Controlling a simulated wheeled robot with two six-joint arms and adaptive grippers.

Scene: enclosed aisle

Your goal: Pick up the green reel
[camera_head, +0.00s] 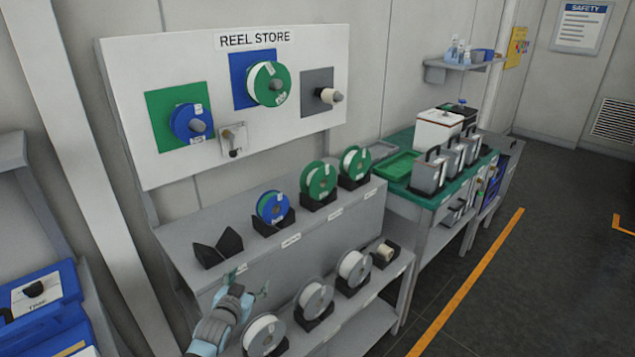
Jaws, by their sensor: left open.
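Several reels with green show in the head view. One green reel with a white label (269,83) hangs on a peg over the blue square of the upright board. Two more green reels stand upright in black cradles on the upper shelf, one near the middle (318,180) and one at the right end (355,163). My left gripper (248,284) is open and empty, low in front of the upper shelf. It is left of and nearer than the green reels, apart from them. My right gripper is not in view.
A blue reel (272,206) and an empty black cradle (218,250) share the upper shelf. Several white reels (354,267) stand on the lower tier. Open floor (530,290) lies right.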

